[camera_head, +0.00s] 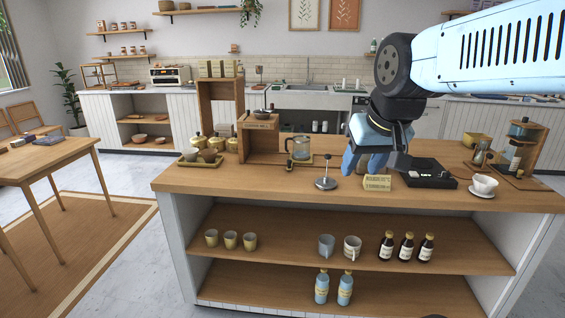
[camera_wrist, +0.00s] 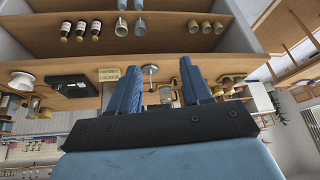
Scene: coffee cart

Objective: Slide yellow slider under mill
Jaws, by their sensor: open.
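The wooden mill (camera_head: 259,137) stands on the cart top, left of centre in the head view, with a dark metal part on top and an open bay below its lettered front. A flat olive-yellow tray (camera_head: 186,163) with brown rounded things on it lies just left of the mill. I cannot make out for certain which yellow piece is the slider. My gripper (camera_head: 372,165) is open and empty above the cart, right of the mill and apart from it. Its two blue fingers show in the wrist view (camera_wrist: 161,68).
A glass jug (camera_head: 300,148), a metal plunger (camera_head: 326,184) and a yellow lettered sign (camera_head: 377,183) stand between mill and gripper or near it. A black scale (camera_head: 428,179) and a white cup (camera_head: 484,185) are to the right. Yellow-lidded jars (camera_head: 215,143) stand behind the tray.

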